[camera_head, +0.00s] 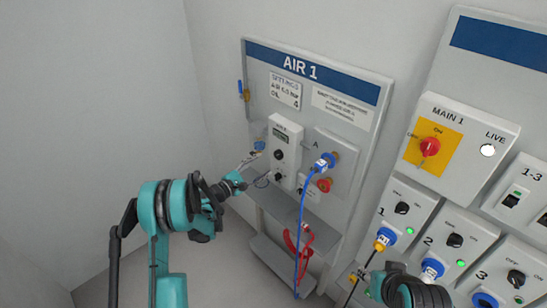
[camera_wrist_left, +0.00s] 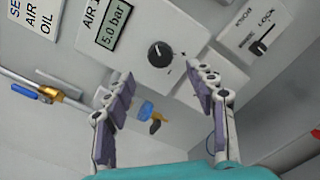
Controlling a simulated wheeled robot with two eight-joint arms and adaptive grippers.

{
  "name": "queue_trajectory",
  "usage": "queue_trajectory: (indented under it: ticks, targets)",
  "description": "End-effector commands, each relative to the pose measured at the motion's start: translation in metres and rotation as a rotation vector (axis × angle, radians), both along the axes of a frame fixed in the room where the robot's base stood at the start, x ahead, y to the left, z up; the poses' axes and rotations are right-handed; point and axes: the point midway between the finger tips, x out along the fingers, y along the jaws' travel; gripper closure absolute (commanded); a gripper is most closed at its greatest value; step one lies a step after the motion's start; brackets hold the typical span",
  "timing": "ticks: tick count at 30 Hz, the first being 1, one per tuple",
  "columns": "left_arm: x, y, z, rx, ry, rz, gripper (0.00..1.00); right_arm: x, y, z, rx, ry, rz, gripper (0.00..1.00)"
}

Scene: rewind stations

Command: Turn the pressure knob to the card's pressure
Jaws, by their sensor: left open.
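The black pressure knob (camera_wrist_left: 160,54) sits on the white AIR 1 unit, beside its display (camera_wrist_left: 113,22), which reads 5.0 bar. It also shows in the head view (camera_head: 279,154). A knob lock plate with a black lever (camera_wrist_left: 262,45) is to its right in the wrist view. The settings card (camera_head: 285,92) is on the panel above the unit; its air value is too small to read surely. My left gripper (camera_wrist_left: 162,80) is open and empty, its fingertips a little short of the knob, one to each side. It shows at the unit's left in the head view (camera_head: 256,168).
A blue-handled valve (camera_wrist_left: 150,112) lies beyond the fingers. A blue hose (camera_head: 301,225) hangs from the panel, with a red hose (camera_head: 291,243) behind it. The MAIN 1 switch (camera_head: 429,147) and several switch boxes stand at the right. My right arm shows at the bottom.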

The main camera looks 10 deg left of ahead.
Motion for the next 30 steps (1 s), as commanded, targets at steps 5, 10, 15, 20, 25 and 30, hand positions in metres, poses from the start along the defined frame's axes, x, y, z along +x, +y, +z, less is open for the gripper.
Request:
queue_trajectory:
  ticks: [5,10,15,20,25,30]
  targets:
    - [0.024,-0.019,-0.001,0.002,0.000,-0.004,0.44,0.000,0.000,-0.004,0.000,0.000,0.000,0.60]
    - [0.044,-0.034,-0.001,0.003,-0.001,-0.004,0.44,0.000,0.000,-0.007,0.000,0.000,0.000,0.60]
    - [0.055,-0.041,0.000,0.004,0.000,-0.002,0.44,0.000,0.000,-0.008,0.000,0.000,0.000,0.60]
    - [0.057,-0.043,0.000,0.004,0.000,-0.002,0.44,0.000,0.000,-0.008,0.000,0.000,0.000,0.60]
    - [0.057,-0.042,0.000,0.005,-0.001,-0.002,0.57,0.000,0.000,-0.008,0.000,0.000,0.000,0.60]
    - [0.057,-0.042,0.000,0.005,-0.001,-0.002,0.94,0.000,0.000,-0.008,0.000,0.000,0.000,0.60]
